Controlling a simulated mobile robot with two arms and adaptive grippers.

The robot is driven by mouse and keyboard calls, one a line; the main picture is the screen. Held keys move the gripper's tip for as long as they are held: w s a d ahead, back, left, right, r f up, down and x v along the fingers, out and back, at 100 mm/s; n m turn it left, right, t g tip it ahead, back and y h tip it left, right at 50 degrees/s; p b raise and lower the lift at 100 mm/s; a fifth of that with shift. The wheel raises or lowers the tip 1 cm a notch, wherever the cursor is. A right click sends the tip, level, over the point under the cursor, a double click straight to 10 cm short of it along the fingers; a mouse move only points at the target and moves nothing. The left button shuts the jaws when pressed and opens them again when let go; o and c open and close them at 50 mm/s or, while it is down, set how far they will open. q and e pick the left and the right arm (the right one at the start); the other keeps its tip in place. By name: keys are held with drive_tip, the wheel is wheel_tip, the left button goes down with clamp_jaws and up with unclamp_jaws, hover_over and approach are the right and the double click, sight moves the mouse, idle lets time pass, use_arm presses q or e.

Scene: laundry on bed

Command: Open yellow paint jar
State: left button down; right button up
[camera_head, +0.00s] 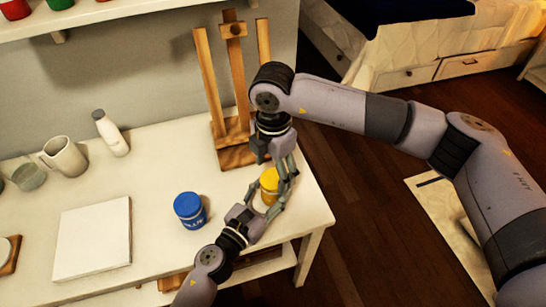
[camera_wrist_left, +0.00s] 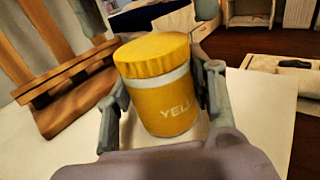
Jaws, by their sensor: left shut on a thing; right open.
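The yellow paint jar (camera_head: 269,184) stands upright near the right end of the white table, with its yellow lid on. In the left wrist view the jar (camera_wrist_left: 162,105) shows its lettering, partly readable as "YELL", and its lid (camera_wrist_left: 152,54). My left gripper (camera_head: 267,208) comes in low from the front and is shut on the jar's body; its fingers lie on both sides of the jar in the wrist view (camera_wrist_left: 160,100). My right gripper (camera_head: 282,176) points down from above, open, with its fingers beside and close to the jar's lid. Whether they touch it I cannot tell.
A blue paint jar (camera_head: 190,210) stands left of the yellow one. A wooden easel (camera_head: 236,90) stands right behind the grippers. A white canvas (camera_head: 92,240), a white bottle (camera_head: 111,135) and a mug (camera_head: 65,158) are farther left. The table's right edge is close.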

drive_tip(key=shift+f, duration=1.2)
drive_tip(key=shift+c, duration=0.4)
